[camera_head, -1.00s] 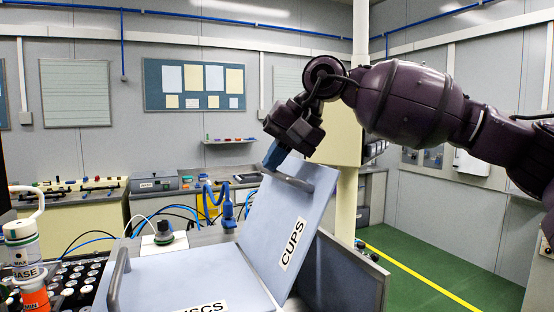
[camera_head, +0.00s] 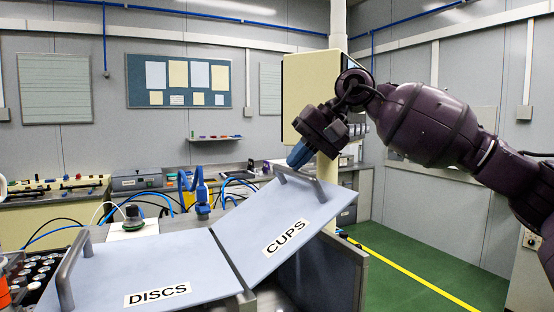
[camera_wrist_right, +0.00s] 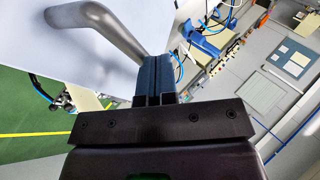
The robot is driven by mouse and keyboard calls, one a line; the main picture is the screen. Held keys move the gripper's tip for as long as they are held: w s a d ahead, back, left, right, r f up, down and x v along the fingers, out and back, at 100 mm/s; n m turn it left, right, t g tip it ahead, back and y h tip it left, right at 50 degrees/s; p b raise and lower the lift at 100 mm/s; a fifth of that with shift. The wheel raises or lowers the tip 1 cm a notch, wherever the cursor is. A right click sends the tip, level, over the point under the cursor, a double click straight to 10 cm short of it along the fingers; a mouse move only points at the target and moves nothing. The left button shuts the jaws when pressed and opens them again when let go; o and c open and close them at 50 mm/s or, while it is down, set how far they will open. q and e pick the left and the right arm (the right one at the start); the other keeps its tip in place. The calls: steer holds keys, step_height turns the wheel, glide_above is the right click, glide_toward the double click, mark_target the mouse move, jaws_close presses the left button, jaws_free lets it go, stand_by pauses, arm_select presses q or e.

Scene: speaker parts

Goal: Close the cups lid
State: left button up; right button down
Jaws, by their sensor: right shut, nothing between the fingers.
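The light blue CUPS lid (camera_head: 262,225) is tilted in the head view, its right side raised above the grey box under it. A grey bar handle (camera_head: 302,184) sits near its raised edge. My right gripper (camera_head: 297,158) is shut and empty at the far end of that handle, close to the lid's raised edge. In the right wrist view the shut blue fingers (camera_wrist_right: 155,72) are beside the handle (camera_wrist_right: 108,25); I cannot tell if they touch it. The left gripper is not in view.
The DISCS lid (camera_head: 150,265) lies flat to the left, with its own handle (camera_head: 66,275). Small cylindrical parts (camera_head: 38,270) fill a tray at far left. A device with a dark knob (camera_head: 132,215) stands behind. Green floor (camera_head: 420,260) is free at right.

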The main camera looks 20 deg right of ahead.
steer(key=d+f+y+b, duration=0.1)
steer(key=f, duration=0.1)
steer(key=d+f+y+b, duration=0.1)
steer(key=f+b, duration=0.1)
steer(key=w+d+f+y+b, duration=0.1)
steer(key=d+f+b, duration=0.1)
steer(key=shift+w+d+f+m, duration=0.1)
steer(key=shift+m, duration=0.3)
arm_select(q)
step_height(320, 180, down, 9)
steer(key=b, duration=0.3)
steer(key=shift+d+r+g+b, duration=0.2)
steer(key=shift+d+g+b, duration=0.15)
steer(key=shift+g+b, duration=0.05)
arm_select(e)
steer(key=d+f+y, duration=0.2)
steer(key=f, duration=0.1)
steer(key=shift+d+m+y, duration=0.15)
steer(key=shift+m+y, duration=0.15)
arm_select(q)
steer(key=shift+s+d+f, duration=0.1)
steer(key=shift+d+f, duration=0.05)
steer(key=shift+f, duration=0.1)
arm_select(e)
steer(key=v, duration=1.1)
steer(key=shift+f, duration=0.1)
